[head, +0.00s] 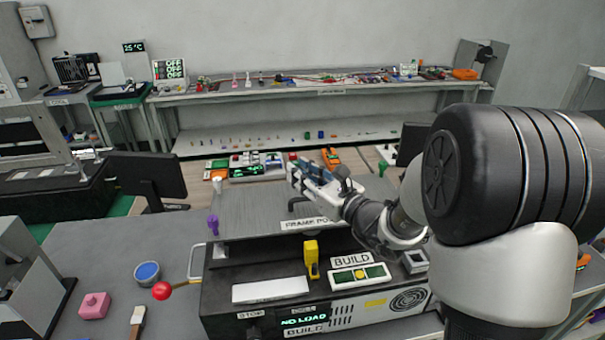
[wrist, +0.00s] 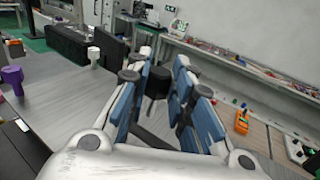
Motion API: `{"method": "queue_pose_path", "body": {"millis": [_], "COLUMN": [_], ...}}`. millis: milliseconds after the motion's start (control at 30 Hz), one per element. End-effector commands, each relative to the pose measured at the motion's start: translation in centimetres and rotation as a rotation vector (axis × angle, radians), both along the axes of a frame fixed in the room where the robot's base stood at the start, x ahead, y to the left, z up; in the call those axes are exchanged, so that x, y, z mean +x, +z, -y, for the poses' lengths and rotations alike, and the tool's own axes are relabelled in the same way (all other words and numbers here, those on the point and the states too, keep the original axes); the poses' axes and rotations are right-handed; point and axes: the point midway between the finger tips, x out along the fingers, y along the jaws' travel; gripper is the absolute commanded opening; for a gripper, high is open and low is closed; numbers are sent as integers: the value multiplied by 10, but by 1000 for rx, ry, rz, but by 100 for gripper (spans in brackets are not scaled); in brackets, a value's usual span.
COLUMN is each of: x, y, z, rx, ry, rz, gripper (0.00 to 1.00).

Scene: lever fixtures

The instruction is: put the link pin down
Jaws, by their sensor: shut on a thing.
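My gripper (head: 318,182) is at the centre of the head view, above the grey top marked with a "FRAME PO…" label. In the wrist view its blue-padded fingers (wrist: 160,88) are closed around a black, round-headed piece, which I take for the link pin (wrist: 157,79). The pin's lower part is largely hidden between the fingers. I cannot tell whether it touches the surface. A white pin-like piece (wrist: 93,55) and a purple one (wrist: 12,78) stand upright on the grey top to the left, apart from the gripper; the purple one also shows in the head view (head: 213,225).
A yellow piece (head: 311,260) stands on the bench unit below the grey top (head: 250,208). A red-knobbed lever (head: 162,291) sticks out at the left. Orange items (wrist: 242,120) lie to the right in the wrist view. The grey top left of my gripper is mostly clear.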

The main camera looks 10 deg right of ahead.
Motion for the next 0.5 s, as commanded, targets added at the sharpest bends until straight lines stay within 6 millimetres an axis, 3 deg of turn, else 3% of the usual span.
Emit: {"method": "queue_pose_path", "body": {"millis": [100, 133, 400, 500], "x": [0, 0, 0, 0], "y": [0, 0, 0, 0], "z": [0, 0, 0, 0], "rx": [0, 0, 0, 0], "ry": [0, 0, 0, 0], "rz": [0, 0, 0, 0], "gripper": [1, 23, 41, 41]}}
